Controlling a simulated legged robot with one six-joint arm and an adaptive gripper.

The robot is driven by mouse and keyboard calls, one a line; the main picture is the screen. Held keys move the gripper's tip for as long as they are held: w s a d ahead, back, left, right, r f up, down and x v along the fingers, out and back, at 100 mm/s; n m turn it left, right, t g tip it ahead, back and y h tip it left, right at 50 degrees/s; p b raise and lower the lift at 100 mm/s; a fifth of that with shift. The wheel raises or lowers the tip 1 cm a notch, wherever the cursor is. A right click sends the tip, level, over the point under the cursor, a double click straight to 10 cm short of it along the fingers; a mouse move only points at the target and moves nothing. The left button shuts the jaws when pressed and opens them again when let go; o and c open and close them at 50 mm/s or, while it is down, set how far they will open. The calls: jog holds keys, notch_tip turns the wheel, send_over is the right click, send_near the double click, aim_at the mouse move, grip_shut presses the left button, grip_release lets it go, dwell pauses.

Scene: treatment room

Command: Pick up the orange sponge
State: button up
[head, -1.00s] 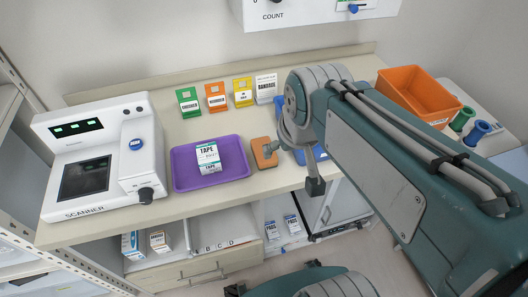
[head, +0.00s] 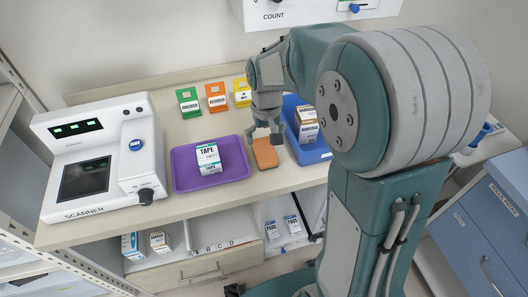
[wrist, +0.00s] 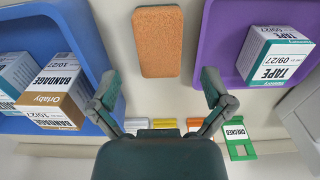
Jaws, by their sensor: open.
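The orange sponge (head: 265,153) lies flat on the counter between the purple tray and the blue tray. In the wrist view the sponge (wrist: 157,42) is a rounded rectangle at the top middle, fully visible and untouched. My gripper (head: 266,136) is above the counter, just behind the sponge in the head view. In the wrist view its two fingers (wrist: 160,92) are spread apart with nothing between them, and the sponge lies beyond the tips. The exact height above the sponge is hard to tell.
The purple tray (head: 182,178) holds a tape box (head: 208,157). The blue tray (head: 310,155) holds bandage boxes (head: 306,123). Colored card stands (head: 216,96) line the back. The scanner (head: 100,160) stands at left. Free counter is narrow around the sponge.

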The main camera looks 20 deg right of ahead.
aim_at(265, 153)
jog(key=f, duration=0.7)
jog(key=shift+w+f, duration=0.2)
jog(key=shift+f, duration=0.15)
jog(key=c, duration=0.5)
jog(key=shift+c, duration=0.2)
jog(key=shift+r, duration=0.55)
notch_tip(265, 153, up, 3)
jog(key=shift+s+f, duration=0.15)
jog(key=shift+f, duration=0.05)
jog(key=s+r, duration=0.9)
jog(key=s, duration=0.4)
jog(key=shift+s+r, duration=0.2)
jog(key=shift+s, duration=0.2)
